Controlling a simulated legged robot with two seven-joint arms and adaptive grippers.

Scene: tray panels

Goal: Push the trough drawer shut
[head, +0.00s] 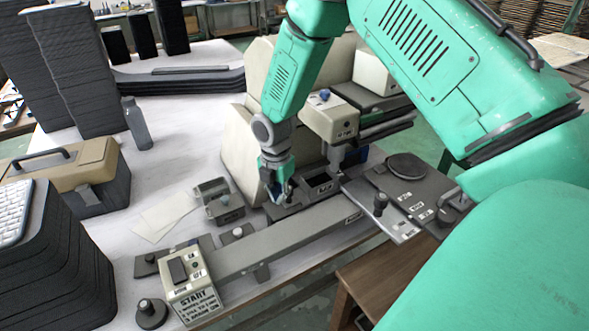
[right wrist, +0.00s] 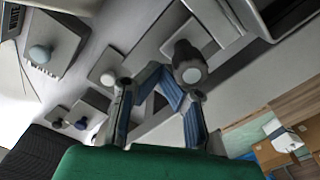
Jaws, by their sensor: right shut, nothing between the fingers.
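A small dark open-topped box (head: 320,184), which looks like the trough drawer, sits below the cream machine head, near the right end of the long grey beam. I cannot tell how far out it stands. My right gripper (head: 280,194) is shut and empty, pointing down just left of this box, low over a dark plate. I cannot tell whether it touches anything. In the right wrist view the right gripper's fingertips (right wrist: 160,74) come together next to a dark knob with a pale round end (right wrist: 190,72). My left gripper is not in view.
A cream START box (head: 190,286) stands at the front end of the grey beam (head: 285,238). A panel with a knob and round disc (head: 405,167) lies right. A tan toolbox (head: 80,170) stands far left.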

